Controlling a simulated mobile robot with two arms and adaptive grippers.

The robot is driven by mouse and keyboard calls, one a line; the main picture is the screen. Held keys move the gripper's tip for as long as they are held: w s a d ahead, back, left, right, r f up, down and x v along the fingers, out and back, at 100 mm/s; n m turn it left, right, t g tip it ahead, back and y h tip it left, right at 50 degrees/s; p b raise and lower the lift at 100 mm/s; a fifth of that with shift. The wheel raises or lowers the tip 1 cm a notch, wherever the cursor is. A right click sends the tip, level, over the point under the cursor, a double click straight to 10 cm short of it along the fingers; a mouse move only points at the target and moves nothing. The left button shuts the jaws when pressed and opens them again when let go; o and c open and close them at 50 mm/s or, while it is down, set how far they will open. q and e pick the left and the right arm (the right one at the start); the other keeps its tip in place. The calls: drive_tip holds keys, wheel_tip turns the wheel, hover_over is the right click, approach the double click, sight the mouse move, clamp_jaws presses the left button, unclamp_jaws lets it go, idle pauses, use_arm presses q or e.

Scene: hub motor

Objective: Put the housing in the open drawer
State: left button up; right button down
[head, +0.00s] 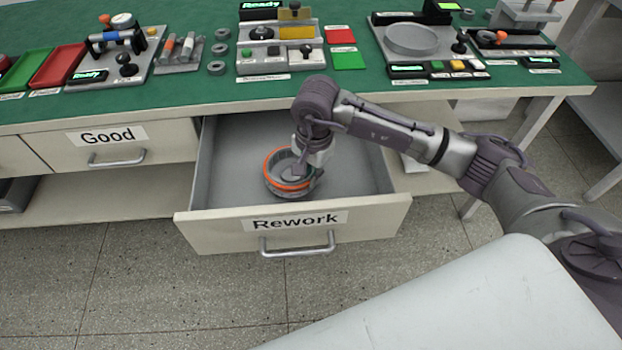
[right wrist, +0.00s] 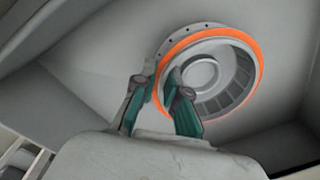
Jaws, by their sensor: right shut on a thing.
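The housing (head: 284,188) is a round grey ring-shaped part with an orange band. It is inside the open drawer (head: 232,212) labelled "Rework", near the drawer's middle. In the right wrist view the housing (right wrist: 240,100) shows its hollow inside and a central hub. My right gripper (right wrist: 172,92) has one finger outside the rim and one inside, shut on the housing's wall. In the head view my right gripper (head: 304,172) reaches down into the drawer from above. Whether the housing touches the drawer floor is hard to tell. My left gripper is not in view.
A closed drawer labelled "Good" (head: 125,143) is to the left. The green worktop (head: 200,85) above holds fixtures, a red tray (head: 58,66) and grey rings. The open drawer otherwise looks empty, with free floor around the housing.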

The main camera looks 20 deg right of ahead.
drive_tip(key=shift+f, duration=1.05)
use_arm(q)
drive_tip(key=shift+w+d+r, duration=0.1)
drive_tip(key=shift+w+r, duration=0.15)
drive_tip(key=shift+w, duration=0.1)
use_arm(e)
drive_tip(key=c, duration=1.6)
unclamp_jaws()
drive_tip(key=shift+f, duration=0.1)
drive_tip(key=o, duration=0.4)
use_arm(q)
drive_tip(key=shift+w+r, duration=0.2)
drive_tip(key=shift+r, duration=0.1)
